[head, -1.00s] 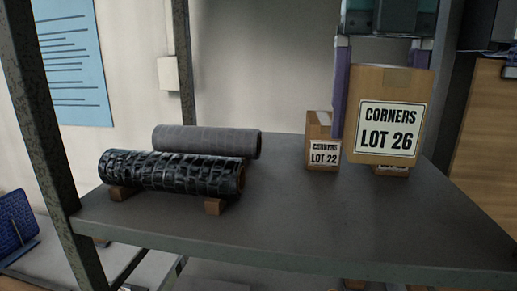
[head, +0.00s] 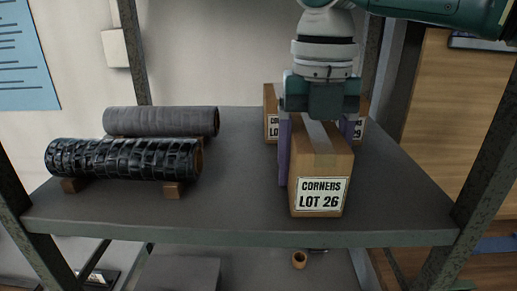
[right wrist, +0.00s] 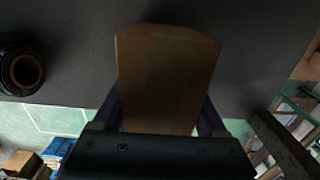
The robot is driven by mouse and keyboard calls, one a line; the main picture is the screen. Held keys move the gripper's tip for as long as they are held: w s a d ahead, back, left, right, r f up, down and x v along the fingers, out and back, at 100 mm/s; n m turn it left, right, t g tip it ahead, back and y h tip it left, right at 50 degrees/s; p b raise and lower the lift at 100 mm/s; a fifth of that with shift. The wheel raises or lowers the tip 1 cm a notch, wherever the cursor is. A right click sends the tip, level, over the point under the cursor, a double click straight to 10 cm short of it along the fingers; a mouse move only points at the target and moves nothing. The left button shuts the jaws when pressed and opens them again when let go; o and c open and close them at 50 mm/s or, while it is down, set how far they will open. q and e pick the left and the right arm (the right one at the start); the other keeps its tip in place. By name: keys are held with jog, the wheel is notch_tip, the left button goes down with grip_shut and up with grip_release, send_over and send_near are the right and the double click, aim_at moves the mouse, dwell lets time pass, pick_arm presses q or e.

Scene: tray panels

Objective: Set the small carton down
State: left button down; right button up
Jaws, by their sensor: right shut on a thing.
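The small carton (head: 320,165), brown with a tape strip on top and a white "CORNERS LOT 26" label, is upright near the front edge of the shelf (head: 235,205). My right gripper (head: 316,148) comes down from above and is shut on it, with one purple finger on each side. The right wrist view shows the carton (right wrist: 165,75) between the fingers. Whether its base touches the shelf or hangs just above it, I cannot tell. My left gripper is out of view.
Two other cartons, one at left (head: 270,118) and one at right (head: 361,108), stand behind, partly hidden. A black textured roller (head: 120,158) on wooden blocks and a grey roller (head: 165,121) lie at left. Shelf between roller and carton is clear. Metal posts stand at the corners.

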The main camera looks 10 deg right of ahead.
jog(key=o, duration=1.2)
jog(key=shift+f, duration=0.15)
jog(key=o, duration=0.4)
jog(key=shift+c, duration=0.2)
notch_tip(320, 180, up, 11)
jog(key=shift+w+r+b, duration=0.1)
jog(key=shift+b, duration=0.85)
jog(key=shift+r, duration=0.65)
